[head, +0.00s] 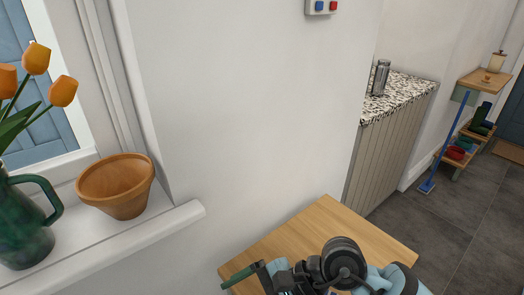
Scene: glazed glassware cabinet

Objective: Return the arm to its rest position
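One of my arms, which I take to be the right, comes in at the bottom edge, right of centre. Its black and pale-teal links lie in front of a wooden tabletop. Its gripper (268,278) points left over the near left part of the tabletop and is partly cut off by the bottom edge. A dark green bar (240,276) shows at its tip; I cannot tell whether it is a finger or a held thing. Whether the fingers are open or shut does not show. My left gripper is not in view.
The wooden tabletop (325,222) is otherwise bare. A white windowsill (120,245) at left holds a terracotta bowl (118,187) and a green jug (22,230) with orange tulips. A speckled counter (405,92) and a wooden stand (487,80) stand at right beyond. Grey floor (440,215) is clear.

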